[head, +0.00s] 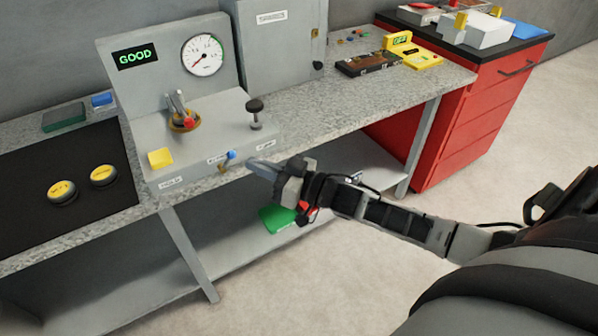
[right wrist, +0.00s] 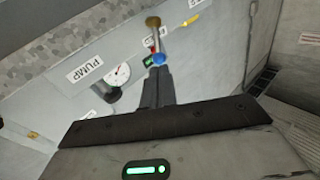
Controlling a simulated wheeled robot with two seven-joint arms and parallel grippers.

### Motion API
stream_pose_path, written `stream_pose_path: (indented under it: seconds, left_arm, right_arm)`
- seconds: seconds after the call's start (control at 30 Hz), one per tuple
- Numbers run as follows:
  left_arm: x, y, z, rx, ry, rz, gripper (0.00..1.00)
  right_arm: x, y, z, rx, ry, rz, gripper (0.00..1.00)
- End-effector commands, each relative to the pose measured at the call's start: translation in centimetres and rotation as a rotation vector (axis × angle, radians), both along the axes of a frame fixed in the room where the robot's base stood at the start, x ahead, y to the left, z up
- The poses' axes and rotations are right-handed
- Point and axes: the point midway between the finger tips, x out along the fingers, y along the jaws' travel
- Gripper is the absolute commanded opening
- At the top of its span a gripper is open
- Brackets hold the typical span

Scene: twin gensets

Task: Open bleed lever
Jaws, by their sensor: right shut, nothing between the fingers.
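The small lever with a blue ball end (head: 231,155) and a brass base (head: 222,168) sits on the front of the grey test stand. I take it to be the bleed lever, though its label is too small to read. My right gripper (head: 257,166) is shut and empty, just right of the lever. In the right wrist view the shut fingers (right wrist: 157,88) point at the blue ball (right wrist: 158,59), which shows just beyond their tips. I cannot tell whether they touch it. The brass part (right wrist: 153,22) shows beyond the ball. My left gripper is not in view.
The stand (head: 150,90) carries a gauge (head: 203,55), a "GOOD" display (head: 135,57), a red-tipped part in a brass cup (head: 184,122), a black knob (head: 255,108) and a yellow block (head: 160,158). The "PUMP" label (right wrist: 85,69) is nearby. A red cabinet (head: 470,120) stands right.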

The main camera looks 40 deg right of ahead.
Motion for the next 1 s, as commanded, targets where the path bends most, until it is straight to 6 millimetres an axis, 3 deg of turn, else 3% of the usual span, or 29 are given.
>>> stream_pose_path:
  seconds: [0.3,0.5,1.0]
  left_arm:
    - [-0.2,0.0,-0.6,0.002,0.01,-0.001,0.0]
    - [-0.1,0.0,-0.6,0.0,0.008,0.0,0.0]
    - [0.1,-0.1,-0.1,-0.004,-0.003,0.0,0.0]
  right_arm:
    - [-6.0,-3.6,-1.0,-0.003,0.006,0.005,0.0]
    - [-8.4,-5.0,-1.1,-0.002,0.003,0.004,0.0]
    - [-9.0,-5.5,-1.1,-0.001,0.0,0.004,0.0]
